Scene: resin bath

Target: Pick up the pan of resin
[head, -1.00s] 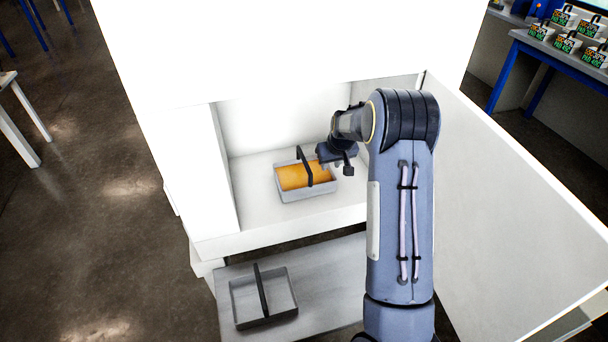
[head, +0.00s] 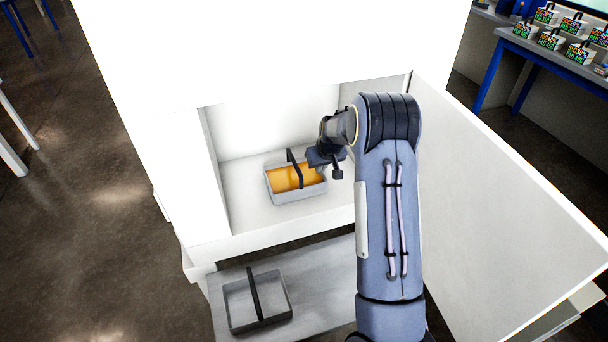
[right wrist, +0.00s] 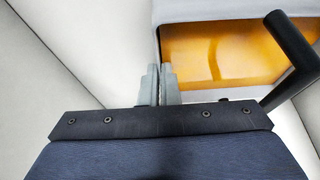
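The pan of resin (head: 297,197) is a grey rectangular pan with orange resin and a dark arched handle (head: 292,165). It stands level on the floor of the open white cabinet. My right gripper (head: 325,165) is at the pan's right rear side, partly hidden by its own wrist. In the right wrist view my fingers (right wrist: 160,85) are close together with nothing seen between them. The pan's grey rim (right wrist: 205,10) and the resin lie up and right of them, and the handle (right wrist: 292,50) is farther right, outside the fingers. My left gripper is not in view.
A second, empty grey pan with a handle (head: 230,302) stands on a grey shelf (head: 325,285) below the cabinet. The white cabinet's left wall (head: 180,165) and its open door (head: 490,190) flank my right arm. A blue-legged table (head: 540,55) stands at the upper right.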

